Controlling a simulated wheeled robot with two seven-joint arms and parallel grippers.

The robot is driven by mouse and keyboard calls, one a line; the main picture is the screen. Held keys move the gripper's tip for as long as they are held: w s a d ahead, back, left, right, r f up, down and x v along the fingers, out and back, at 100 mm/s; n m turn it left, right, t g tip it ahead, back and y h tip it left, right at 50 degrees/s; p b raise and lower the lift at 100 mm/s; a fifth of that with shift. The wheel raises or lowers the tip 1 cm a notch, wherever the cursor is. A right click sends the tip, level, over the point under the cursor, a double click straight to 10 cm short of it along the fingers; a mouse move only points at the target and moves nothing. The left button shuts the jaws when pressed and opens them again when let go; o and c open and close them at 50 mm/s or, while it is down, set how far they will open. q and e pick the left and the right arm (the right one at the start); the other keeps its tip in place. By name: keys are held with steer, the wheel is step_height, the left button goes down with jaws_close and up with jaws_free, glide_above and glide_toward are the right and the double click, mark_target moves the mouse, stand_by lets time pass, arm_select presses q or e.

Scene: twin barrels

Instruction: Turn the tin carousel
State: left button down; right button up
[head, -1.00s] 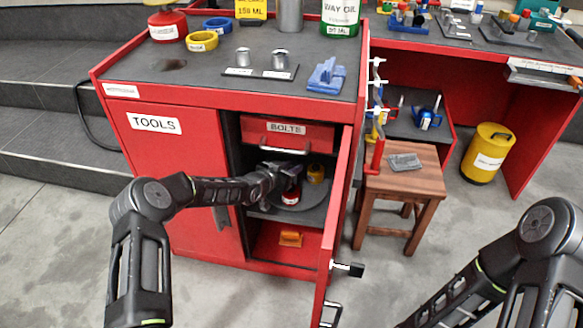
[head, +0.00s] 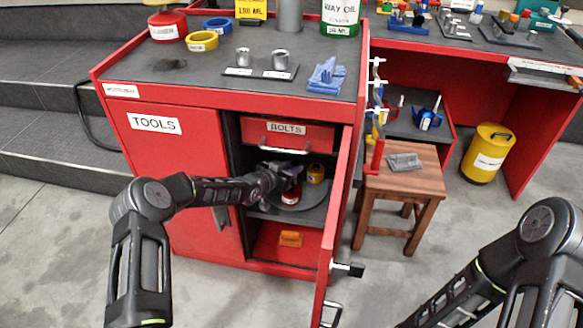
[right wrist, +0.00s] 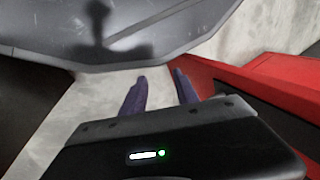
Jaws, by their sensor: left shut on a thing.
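The tin carousel (head: 312,212) is a dark round turntable on a shelf inside the open red cabinet. A red tin with a white label (head: 290,198) and a yellow tin (head: 316,172) stand on it. My left gripper (head: 296,171) reaches in from the left, above the red tin and beside the yellow one. It is shut on part of the carousel, but its own body hides the exact part.
The cabinet's open red door (head: 338,205) stands right of the carousel. A red drawer labelled BOLTS (head: 290,134) is above it. An orange object (head: 290,239) lies in the lower compartment. A wooden stool (head: 408,180) stands to the right, with open floor in front.

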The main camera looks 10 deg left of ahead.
stand_by(0.3)
arm_select(q)
steer(key=n+y+p, duration=0.1)
steer(key=p, duration=0.1)
steer(key=n+y+p, duration=0.1)
steer(key=y, duration=0.1)
steer(key=shift+s+d+n+t+p, duration=0.1)
steer(key=shift+d+n+t+p, duration=0.2)
steer(key=shift+d+n+p, duration=0.1)
steer(key=shift+d+n+y, duration=0.1)
steer(key=shift+n+y, duration=0.6)
steer(key=shift+y, duration=0.2)
steer(key=shift+d+f+n+y, duration=0.1)
steer(key=shift+d+n+y, duration=0.1)
steer(key=shift+n+y, duration=1.3)
steer(key=shift+y, duration=0.2)
steer(key=shift+n+y, duration=0.3)
steer(key=shift+y, duration=0.1)
steer(key=c, duration=1.1)
jaws_free()
